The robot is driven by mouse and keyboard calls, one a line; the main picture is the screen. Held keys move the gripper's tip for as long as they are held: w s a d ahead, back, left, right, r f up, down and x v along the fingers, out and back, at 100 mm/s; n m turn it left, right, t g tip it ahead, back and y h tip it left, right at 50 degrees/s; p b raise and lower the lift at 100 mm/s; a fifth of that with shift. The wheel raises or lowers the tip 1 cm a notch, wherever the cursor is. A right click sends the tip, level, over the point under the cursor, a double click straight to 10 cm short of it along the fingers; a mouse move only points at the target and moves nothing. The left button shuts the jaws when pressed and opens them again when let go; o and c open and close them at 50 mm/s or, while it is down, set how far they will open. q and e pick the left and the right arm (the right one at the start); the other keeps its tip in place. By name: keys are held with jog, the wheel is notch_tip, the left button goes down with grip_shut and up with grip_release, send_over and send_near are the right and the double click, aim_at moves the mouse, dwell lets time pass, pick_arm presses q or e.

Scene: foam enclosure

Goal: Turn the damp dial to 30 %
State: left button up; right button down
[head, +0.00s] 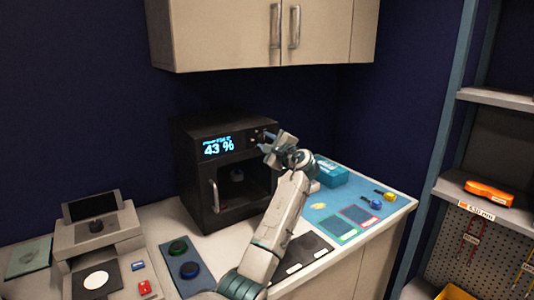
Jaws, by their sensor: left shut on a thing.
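The black cabinet (195,170) stands on the counter against the back wall. My left gripper (266,141) is at the upper right of the cabinet's front, beside the display, shut on the damp dial. The dial itself is small and mostly hidden by the fingers. My right gripper is not in view.
Green and blue discs lie on a pad in front. A blue box (330,173) and blue mat (333,203) lie right of my arm. Wall cupboards (245,40) hang above.

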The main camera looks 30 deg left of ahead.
pick_arm(q)
jog(key=shift+f+n+b, duration=0.2)
jog(key=shift+n+b, duration=2.6)
jog(key=shift+b, duration=0.15)
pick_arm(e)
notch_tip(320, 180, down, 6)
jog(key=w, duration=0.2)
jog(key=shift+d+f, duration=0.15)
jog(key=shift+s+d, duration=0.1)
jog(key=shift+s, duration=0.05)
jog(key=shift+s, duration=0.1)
pick_arm(q)
jog(key=o, duration=0.9)
jog(key=shift+o, duration=0.3)
jog(key=shift+d+r, duration=0.1)
jog(key=shift+r, duration=0.05)
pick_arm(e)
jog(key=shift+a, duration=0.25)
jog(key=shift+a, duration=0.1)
